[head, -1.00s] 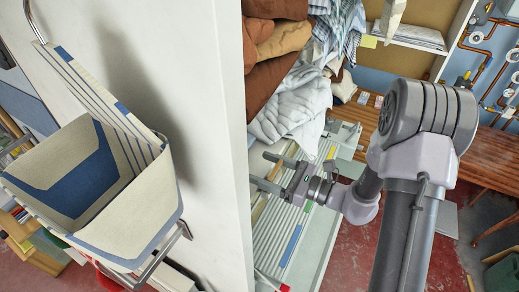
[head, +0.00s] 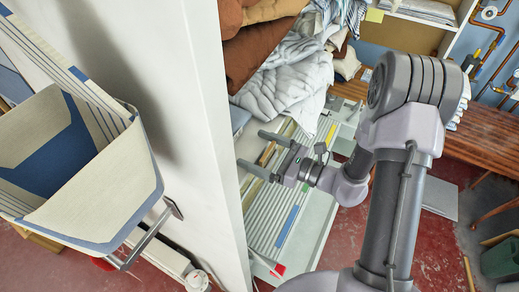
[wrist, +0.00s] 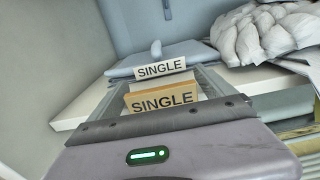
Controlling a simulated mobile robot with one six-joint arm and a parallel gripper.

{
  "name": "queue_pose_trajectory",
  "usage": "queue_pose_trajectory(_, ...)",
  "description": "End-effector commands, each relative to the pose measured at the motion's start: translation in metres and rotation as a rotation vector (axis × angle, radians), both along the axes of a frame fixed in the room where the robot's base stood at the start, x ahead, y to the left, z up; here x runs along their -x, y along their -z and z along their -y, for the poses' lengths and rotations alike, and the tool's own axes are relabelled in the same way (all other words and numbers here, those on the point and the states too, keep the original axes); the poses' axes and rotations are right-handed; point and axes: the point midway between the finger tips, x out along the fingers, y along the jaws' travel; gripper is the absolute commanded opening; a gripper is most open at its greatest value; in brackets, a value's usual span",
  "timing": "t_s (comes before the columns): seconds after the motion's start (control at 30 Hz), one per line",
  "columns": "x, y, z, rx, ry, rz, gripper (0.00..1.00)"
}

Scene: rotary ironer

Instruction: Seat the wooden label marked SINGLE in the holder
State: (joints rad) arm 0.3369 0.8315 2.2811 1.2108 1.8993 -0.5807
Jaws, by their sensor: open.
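In the wrist view, a wooden label (wrist: 161,98) with dark SINGLE lettering stands just beyond my gripper's palm, between the lines of its two fingers. Behind it, a white plate (wrist: 161,68) also marked SINGLE stands at the front of a pale blue padded piece (wrist: 165,54). I cannot tell which part is the holder, or whether the wooden label touches it. My gripper (head: 253,152) is open, its two fingers pointing left toward the white wall panel.
A white wall panel (head: 205,130) stands close left of my fingertips. A striped fabric bag (head: 75,165) hangs on its near side. Crumpled laundry (head: 285,85) is heaped beyond my gripper. A slatted surface (head: 275,205) lies below, and a wooden bench (head: 480,150) stands at right.

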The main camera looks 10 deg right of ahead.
Motion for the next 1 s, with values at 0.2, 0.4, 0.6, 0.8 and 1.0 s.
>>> queue_pose_trajectory(0.2, 0.014, 0.001, 0.025, -0.001, 0.005, -0.001, 0.93)
queue_pose_trajectory(0.4, 0.041, 0.000, 0.065, 0.000, 0.006, 0.000, 0.93)
queue_pose_trajectory(0.6, 0.062, 0.000, 0.094, 0.000, 0.003, 0.000, 0.93)
queue_pose_trajectory(0.8, 0.089, -0.028, 0.064, 0.152, -0.200, 0.063, 0.93)
queue_pose_trajectory(1.0, 0.185, -0.064, 0.009, 0.799, -0.751, 0.307, 0.93)
